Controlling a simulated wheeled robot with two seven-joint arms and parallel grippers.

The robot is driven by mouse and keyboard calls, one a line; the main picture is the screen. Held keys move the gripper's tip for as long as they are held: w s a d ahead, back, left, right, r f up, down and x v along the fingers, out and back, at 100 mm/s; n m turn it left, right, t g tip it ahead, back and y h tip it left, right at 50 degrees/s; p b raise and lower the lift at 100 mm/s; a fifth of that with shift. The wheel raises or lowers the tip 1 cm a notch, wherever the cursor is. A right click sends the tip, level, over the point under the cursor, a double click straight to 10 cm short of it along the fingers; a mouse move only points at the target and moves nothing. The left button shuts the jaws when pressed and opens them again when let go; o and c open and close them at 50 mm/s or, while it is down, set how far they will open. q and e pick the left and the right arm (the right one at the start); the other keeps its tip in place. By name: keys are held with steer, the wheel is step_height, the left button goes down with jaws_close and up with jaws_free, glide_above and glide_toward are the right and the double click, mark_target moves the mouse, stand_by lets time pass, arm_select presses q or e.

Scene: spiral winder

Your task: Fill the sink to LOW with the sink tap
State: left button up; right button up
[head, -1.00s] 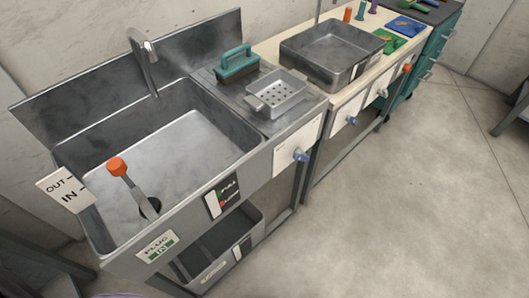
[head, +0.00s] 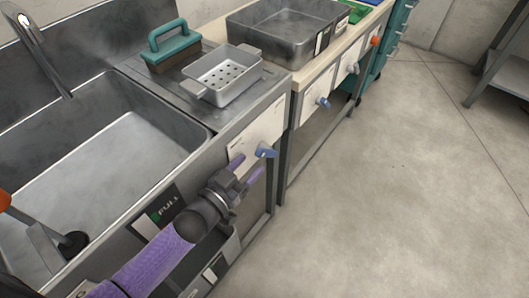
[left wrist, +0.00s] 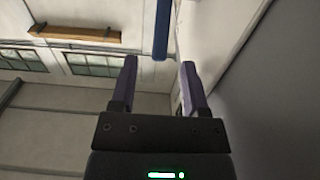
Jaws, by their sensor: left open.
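The sink (head: 112,160) is a grey metal basin at the left; I see no clear water in it. A curved spout (head: 35,45) hangs over it. A blue tap handle (head: 267,151) sticks out of the white front panel right of the basin. A level label reading FULL (head: 165,213) is on the sink front, partly hidden by my left arm. My left gripper (head: 247,167) is open and empty just below the blue handle. In the left wrist view the handle (left wrist: 161,32) stands just beyond the open fingers (left wrist: 160,64), between their lines. My right gripper is out of view.
A teal-handled brush (head: 168,46) and a perforated tray (head: 226,75) sit on the ledge. Another blue handle (head: 323,102) is on the adjacent bench.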

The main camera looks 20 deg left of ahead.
mark_target(262, 152)
arm_select(q)
steer(key=b+x, duration=0.1)
steer(key=x, duration=0.3)
steer(key=shift+w+f, duration=0.2)
steer(key=shift+w+d+r+b, duration=0.15)
steer(key=shift+w+d+b, duration=0.15)
steer(key=shift+w, duration=0.3)
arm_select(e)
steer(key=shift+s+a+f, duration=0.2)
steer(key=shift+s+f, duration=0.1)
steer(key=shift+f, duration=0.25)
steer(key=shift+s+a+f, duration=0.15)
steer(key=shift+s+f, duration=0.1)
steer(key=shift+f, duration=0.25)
arm_select(q)
steer(key=c, duration=0.7)
jaws_close()
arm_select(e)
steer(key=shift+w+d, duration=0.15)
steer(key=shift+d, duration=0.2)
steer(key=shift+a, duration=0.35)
